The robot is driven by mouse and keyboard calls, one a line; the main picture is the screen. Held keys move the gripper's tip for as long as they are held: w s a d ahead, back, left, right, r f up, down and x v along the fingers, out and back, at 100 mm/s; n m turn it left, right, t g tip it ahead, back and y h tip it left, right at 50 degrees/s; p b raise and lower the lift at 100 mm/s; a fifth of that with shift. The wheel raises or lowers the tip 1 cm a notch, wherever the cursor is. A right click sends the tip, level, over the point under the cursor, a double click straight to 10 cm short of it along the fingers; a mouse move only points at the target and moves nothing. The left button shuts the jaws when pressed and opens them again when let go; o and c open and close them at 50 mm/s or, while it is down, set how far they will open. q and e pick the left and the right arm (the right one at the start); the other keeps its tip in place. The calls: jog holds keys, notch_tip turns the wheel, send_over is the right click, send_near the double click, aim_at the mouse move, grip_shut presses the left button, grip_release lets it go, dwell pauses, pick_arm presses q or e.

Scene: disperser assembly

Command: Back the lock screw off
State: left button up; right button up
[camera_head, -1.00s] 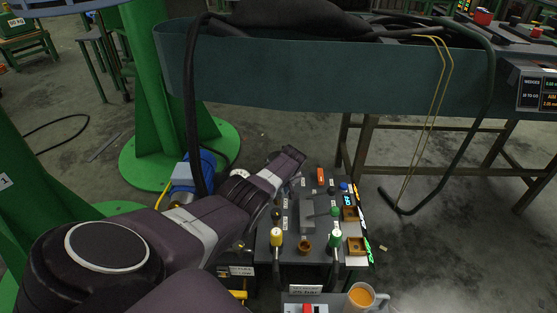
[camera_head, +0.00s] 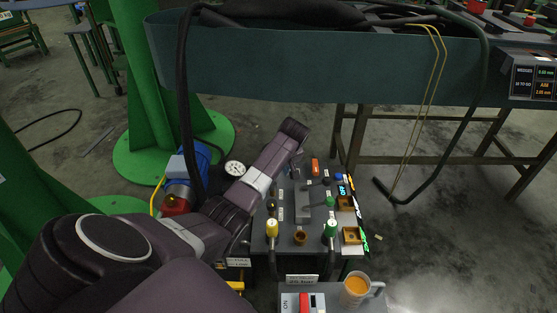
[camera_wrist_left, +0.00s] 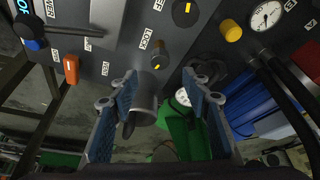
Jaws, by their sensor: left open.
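In the left wrist view a dark knob with a yellow mark (camera_wrist_left: 162,56) sits on the grey panel beside a label reading LOCK. My left gripper (camera_wrist_left: 160,80) is open, its two blue fingers apart just below that knob in the picture, with nothing gripped. A grey cylinder (camera_wrist_left: 144,100) shows between the fingers, near the left one. I cannot tell whether either finger touches anything. In the head view the panel (camera_head: 318,217) stands right of my left arm; the fingers are not clear there. My right gripper is not in view.
The panel carries an orange knob (camera_head: 315,165), a yellow handle (camera_head: 271,228) and a green handle (camera_head: 331,229). A gauge (camera_head: 234,168) and a blue motor (camera_head: 203,160) are beside my arm. Black hoses show in the wrist view (camera_wrist_left: 290,105).

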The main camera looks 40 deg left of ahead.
pick_arm(q)
jog(key=shift+v, duration=1.3)
